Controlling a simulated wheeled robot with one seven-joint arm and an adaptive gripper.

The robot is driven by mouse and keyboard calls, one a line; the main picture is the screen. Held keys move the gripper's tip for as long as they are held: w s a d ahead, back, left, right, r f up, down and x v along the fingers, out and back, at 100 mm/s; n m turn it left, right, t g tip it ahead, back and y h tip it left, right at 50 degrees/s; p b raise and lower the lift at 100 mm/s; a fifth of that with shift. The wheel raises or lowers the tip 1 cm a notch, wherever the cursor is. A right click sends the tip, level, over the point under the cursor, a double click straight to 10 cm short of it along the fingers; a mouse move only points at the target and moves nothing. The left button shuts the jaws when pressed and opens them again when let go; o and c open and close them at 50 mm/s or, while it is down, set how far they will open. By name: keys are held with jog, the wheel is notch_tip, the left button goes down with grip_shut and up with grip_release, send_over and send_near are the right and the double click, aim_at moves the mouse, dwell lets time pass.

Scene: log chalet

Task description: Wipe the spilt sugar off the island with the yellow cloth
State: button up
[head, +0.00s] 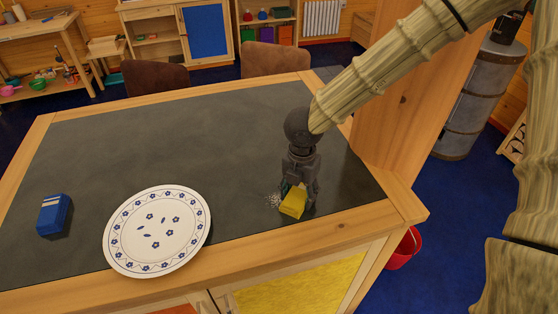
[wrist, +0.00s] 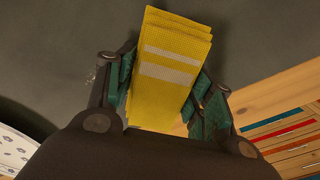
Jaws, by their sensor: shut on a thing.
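The yellow cloth (head: 293,203) is a folded pad at the front right of the island's dark top (head: 150,140). My gripper (head: 298,190) points down and is shut on it. In the wrist view the cloth (wrist: 172,65), with two pale stripes, sits between the green-padded fingers (wrist: 165,95). The spilt sugar (head: 272,200) is a small patch of white grains just left of the cloth in the head view. A few pale specks show at the left in the wrist view. I cannot tell whether the cloth touches the top.
A white plate with blue flowers (head: 157,232) lies left of the sugar, near the front edge. A wooden post (head: 405,110) rises at the island's right end. The middle of the top is clear.

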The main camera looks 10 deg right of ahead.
aim_at(300, 192)
jog(key=shift+s+a+r+p, duration=0.1)
jog(key=shift+s+r+p, duration=0.1)
jog(key=shift+r+p, duration=0.35)
jog(key=shift+s+r+p, duration=0.2)
jog(key=shift+r, duration=0.5)
notch_tip(300, 192, up, 2)
jog(key=shift+w+r+p, duration=0.1)
jog(key=shift+w+p, duration=0.05)
jog(key=shift+p, duration=0.8)
jog(key=shift+r+p, duration=0.7)
jog(key=shift+r, duration=1.05)
jog(key=shift+b, duration=0.3)
